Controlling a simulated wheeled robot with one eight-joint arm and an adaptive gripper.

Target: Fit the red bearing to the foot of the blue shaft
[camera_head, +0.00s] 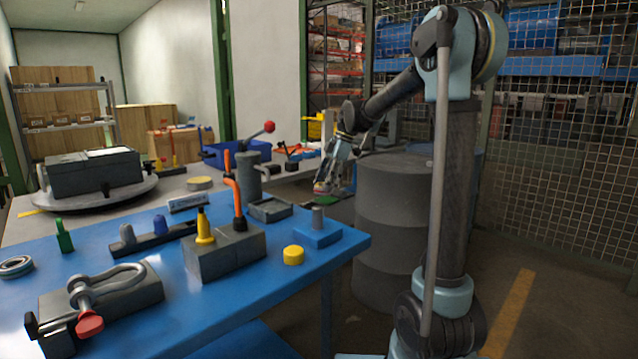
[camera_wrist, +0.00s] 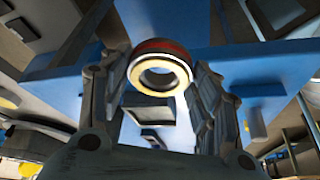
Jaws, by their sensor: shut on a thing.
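My gripper (camera_head: 328,180) is shut on the red bearing (camera_head: 321,188), held in the air beyond the blue table's right edge. In the wrist view the bearing (camera_wrist: 160,70) is a ring with a dark red outer band and a pale face, between the two fingers (camera_wrist: 162,85). I cannot clearly make out the blue shaft.
The blue table (camera_head: 225,315) carries a grey block (camera_head: 225,255) with yellow and orange tools, a yellow cylinder (camera_head: 293,255), a clamp fixture (camera_head: 110,298) and a silver ring (camera_head: 15,266). A grey drum (camera_head: 392,225) stands right of the table. A mesh fence (camera_head: 570,160) lies behind.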

